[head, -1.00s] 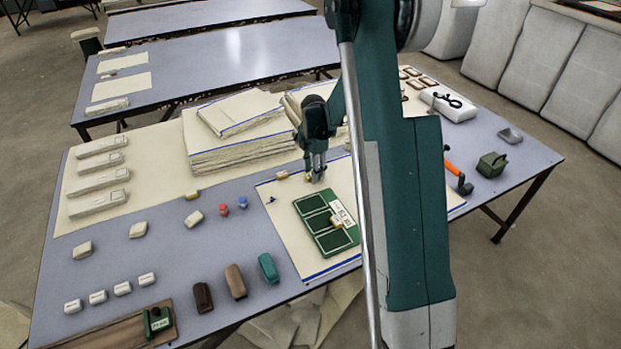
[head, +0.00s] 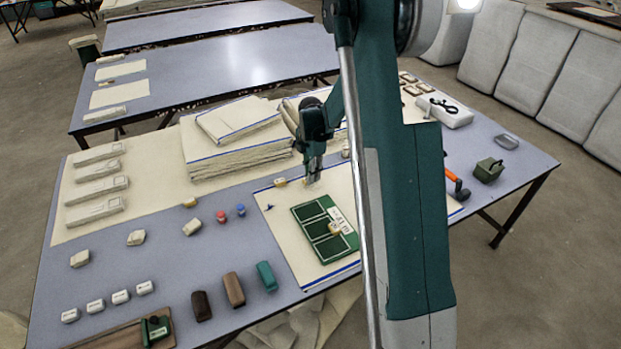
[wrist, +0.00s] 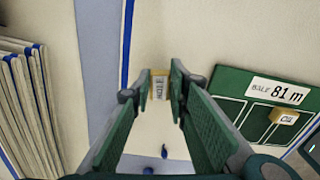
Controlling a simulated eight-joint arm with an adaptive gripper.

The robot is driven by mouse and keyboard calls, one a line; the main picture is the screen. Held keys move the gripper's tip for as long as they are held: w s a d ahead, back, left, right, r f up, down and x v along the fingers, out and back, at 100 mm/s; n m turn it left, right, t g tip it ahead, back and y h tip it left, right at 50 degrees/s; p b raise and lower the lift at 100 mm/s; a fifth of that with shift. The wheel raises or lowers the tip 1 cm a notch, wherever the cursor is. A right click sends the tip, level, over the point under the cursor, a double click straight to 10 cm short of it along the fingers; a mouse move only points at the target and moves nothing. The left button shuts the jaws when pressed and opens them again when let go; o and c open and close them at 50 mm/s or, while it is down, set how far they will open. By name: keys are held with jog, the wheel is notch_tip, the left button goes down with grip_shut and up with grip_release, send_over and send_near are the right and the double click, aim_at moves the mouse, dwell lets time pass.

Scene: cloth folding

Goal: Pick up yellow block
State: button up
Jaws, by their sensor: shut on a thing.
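A small tan-yellow block (wrist: 160,86) with a pale label reading "HOLE" is between the fingertips of my gripper (wrist: 160,92) in the wrist view. My gripper is shut on it. In the head view my gripper (head: 313,180) points down over the cream cloth (head: 285,235) with blue edges, just behind the green board. Its fingers mostly hide the held block there. A second small tan block (head: 280,182) lies near the cloth's left edge. Another yellowish block (head: 333,228), labelled in the wrist view (wrist: 284,116), rests on the green board (head: 318,250).
Stacked cloths (head: 235,155) stand behind and left of my gripper. Brown and teal blocks (head: 266,276) sit at the front. An orange-handled tool (head: 455,183) is at the right.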

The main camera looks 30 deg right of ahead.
notch_tip(320, 180, up, 8)
jog(key=shift+r+p, duration=0.1)
jog(key=shift+p, duration=0.7)
jog(key=shift+s, duration=0.15)
jog(key=r+m+p, duration=0.1)
jog(key=m+p, duration=0.1)
send_over(329, 217)
jog(key=shift+d+r, duration=0.1)
jog(key=shift+r, duration=0.1)
dwell(0.4)
jog(key=shift+f+b, duration=0.8)
jog(key=shift+f, duration=2.35)
jog(key=shift+f, duration=0.1)
jog(key=shift+f+b, duration=0.45)
jog(key=shift+f, duration=1.35)
jog(key=shift+f, duration=0.15)
